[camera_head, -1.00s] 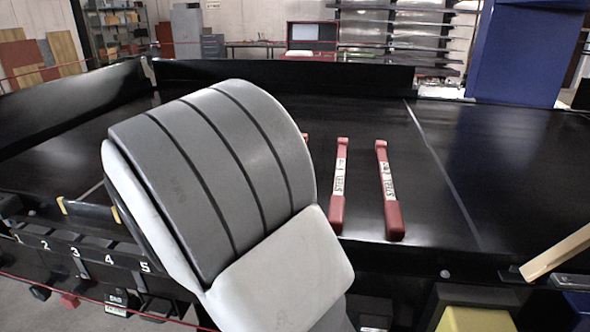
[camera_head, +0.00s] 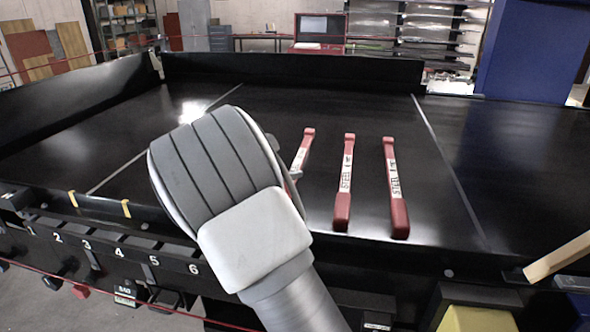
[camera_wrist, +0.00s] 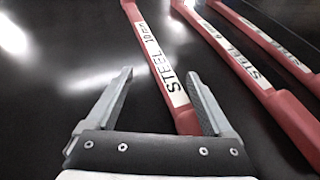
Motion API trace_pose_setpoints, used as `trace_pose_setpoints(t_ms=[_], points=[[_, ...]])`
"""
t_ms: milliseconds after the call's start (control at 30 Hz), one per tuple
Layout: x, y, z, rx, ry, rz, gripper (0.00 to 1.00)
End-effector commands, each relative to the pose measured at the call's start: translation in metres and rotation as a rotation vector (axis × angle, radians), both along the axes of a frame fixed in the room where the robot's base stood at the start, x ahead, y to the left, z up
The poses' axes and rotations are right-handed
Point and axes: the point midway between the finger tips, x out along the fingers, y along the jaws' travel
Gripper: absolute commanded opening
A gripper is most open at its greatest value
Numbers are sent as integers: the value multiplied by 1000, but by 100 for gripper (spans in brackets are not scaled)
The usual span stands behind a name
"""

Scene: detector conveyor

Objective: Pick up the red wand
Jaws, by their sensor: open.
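Three red wands with white labels reading STEEL lie side by side on the black belt. In the head view they are the left wand (camera_head: 303,152), partly hidden by my arm, the middle wand (camera_head: 344,185) and the right wand (camera_head: 394,190). In the wrist view the nearest wand (camera_wrist: 157,62), labelled STEEL 10 mm, runs toward the space between my fingers. My gripper (camera_wrist: 161,85) is open, with one finger on each side of that wand's near end. Nothing is held. I cannot tell the height above the belt.
The black belt (camera_head: 270,110) is bare around the wands, with a raised back wall (camera_head: 290,75). Numbered slots (camera_head: 120,250) line the front left edge. A wooden bar (camera_head: 558,258) and a yellow block (camera_head: 475,318) are at the front right.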

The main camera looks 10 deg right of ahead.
Motion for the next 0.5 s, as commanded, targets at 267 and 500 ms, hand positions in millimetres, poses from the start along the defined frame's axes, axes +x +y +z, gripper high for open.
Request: trace_pose_setpoints(t_ms=[267,500], points=[[21,-27,-14,-2,0,-1,86],[23,-29,-15,1,-1,0,86]])
